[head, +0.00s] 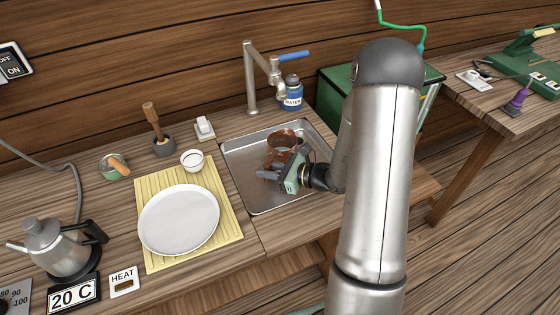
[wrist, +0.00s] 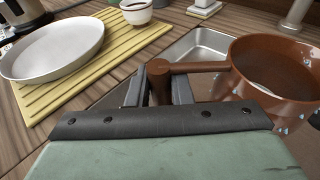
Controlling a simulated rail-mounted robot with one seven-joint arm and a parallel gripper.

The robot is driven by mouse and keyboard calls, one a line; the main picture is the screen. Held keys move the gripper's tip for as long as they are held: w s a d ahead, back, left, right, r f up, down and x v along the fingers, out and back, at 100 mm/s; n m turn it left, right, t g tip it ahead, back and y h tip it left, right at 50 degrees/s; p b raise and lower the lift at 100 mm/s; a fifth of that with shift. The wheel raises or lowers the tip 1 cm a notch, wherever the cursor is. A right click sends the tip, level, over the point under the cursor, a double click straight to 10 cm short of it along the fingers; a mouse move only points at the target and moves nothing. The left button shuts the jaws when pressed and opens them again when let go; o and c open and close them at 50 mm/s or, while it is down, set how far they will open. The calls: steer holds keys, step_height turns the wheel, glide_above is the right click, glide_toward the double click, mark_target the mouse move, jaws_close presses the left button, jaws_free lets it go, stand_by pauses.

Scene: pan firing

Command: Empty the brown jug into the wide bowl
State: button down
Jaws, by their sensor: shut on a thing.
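The brown jug (head: 281,143) is over the metal sink tray in the head view. In the wrist view the jug (wrist: 275,75) is at the right, looking near upright, with a pale patch inside and pale drops on its outer wall. I cannot tell how full it is. My gripper (head: 272,176) is shut on the jug's straight side handle, which sits between its fingers in the wrist view (wrist: 160,85). The wide bowl (head: 179,220) is white, shallow and seemingly empty. It also shows at the left in the wrist view (wrist: 60,48). I cannot tell whether the jug touches the sink floor.
The wide bowl stands on a yellow slatted mat (head: 152,262), left of the sink (head: 262,200). A small white cup (head: 192,160) stands behind it. A tap (head: 251,80) and blue water bottle (head: 292,95) are behind the sink. A kettle (head: 62,250) stands front left.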

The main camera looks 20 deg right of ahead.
mark_target(268, 162)
steer(key=shift+r+p, duration=0.95)
steer(key=shift+r, duration=0.85)
steer(key=shift+f, duration=0.1)
steer(key=shift+w+f+m+t, duration=0.2)
steer(key=shift+w+m+t, duration=0.1)
steer(key=shift+t, duration=0.1)
steer(key=shift+w+d+f+m+t+h, duration=0.2)
steer(key=shift+w+f+m+t+h, duration=0.1)
steer(key=shift+f+m+t+h, duration=0.3)
steer(key=shift+w+d+f+m+t+h, duration=0.25)
steer(key=shift+f+m+t+h, duration=0.15)
steer(key=shift+f+m+h, duration=0.4)
steer(key=shift+w+d+f+m+t+h, duration=0.25)
steer(key=shift+f+m+t+h, duration=0.2)
steer(key=shift+h, duration=0.45)
